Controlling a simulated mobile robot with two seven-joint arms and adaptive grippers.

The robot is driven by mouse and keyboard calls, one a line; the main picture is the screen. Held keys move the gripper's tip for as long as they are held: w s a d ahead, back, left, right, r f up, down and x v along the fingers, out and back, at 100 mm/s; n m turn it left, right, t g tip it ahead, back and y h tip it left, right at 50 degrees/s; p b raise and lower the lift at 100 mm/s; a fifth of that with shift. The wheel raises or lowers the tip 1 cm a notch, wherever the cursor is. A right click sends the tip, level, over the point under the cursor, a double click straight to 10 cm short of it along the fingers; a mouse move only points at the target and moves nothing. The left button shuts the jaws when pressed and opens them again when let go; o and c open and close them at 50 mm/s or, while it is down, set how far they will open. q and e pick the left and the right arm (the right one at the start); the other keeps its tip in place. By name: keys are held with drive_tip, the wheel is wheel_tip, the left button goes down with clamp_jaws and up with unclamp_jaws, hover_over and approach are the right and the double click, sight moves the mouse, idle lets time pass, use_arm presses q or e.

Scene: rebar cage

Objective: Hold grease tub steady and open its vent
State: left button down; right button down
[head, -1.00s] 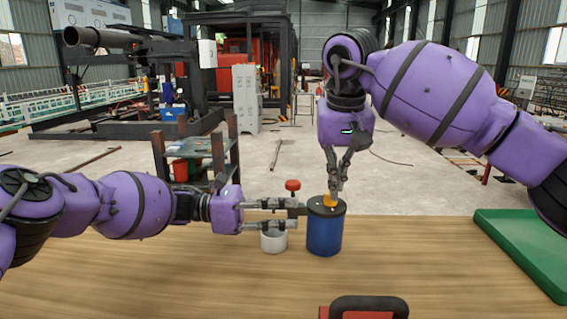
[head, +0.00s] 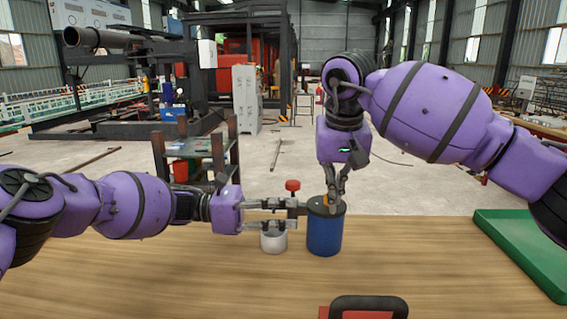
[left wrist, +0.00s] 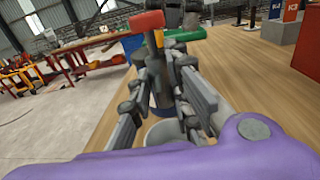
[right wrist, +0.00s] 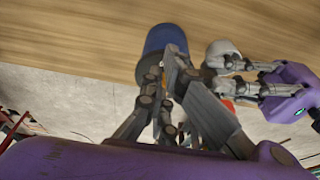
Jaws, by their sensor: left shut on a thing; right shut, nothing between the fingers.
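The grease tub (head: 324,235) is a blue cylinder with a dark lid, upright on the table; its blue side also shows in the right wrist view (right wrist: 165,39). A small orange piece (head: 325,200), apparently the vent, sits on the lid, partly hidden by my right gripper. My left gripper (head: 287,214) lies level at the tub's left side, shut on a dark bar (head: 299,210) that reaches to the tub. My right gripper (head: 333,205) points down at the lid, fingers shut and empty, beside the orange piece. Whether it touches the piece I cannot tell.
A white cup (head: 273,242) stands just below my left fingers. A green tray (head: 520,245) lies at the right, and a red box with a dark handle (head: 368,304) at the front edge. The table front left is clear.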

use_arm(q)
drive_tip(key=shift+s, duration=0.15)
use_arm(e)
drive_tip(key=shift+w+d+f, duration=0.1)
drive_tip(key=shift+w+f, duration=0.15)
drive_tip(key=shift+w, duration=0.05)
use_arm(q)
drive_tip(key=shift+d+r, duration=0.1)
use_arm(e)
drive_tip(key=shift+a, duration=0.35)
drive_tip(key=shift+s, duration=0.3)
drive_tip(key=shift+a+r, duration=0.1)
drive_tip(key=w+v, duration=0.1)
drive_tip(key=v, duration=0.5)
drive_tip(key=shift+w, duration=0.2)
drive_tip(key=shift+r, duration=0.15)
use_arm(q)
drive_tip(key=c, duration=1.6)
unclamp_jaws()
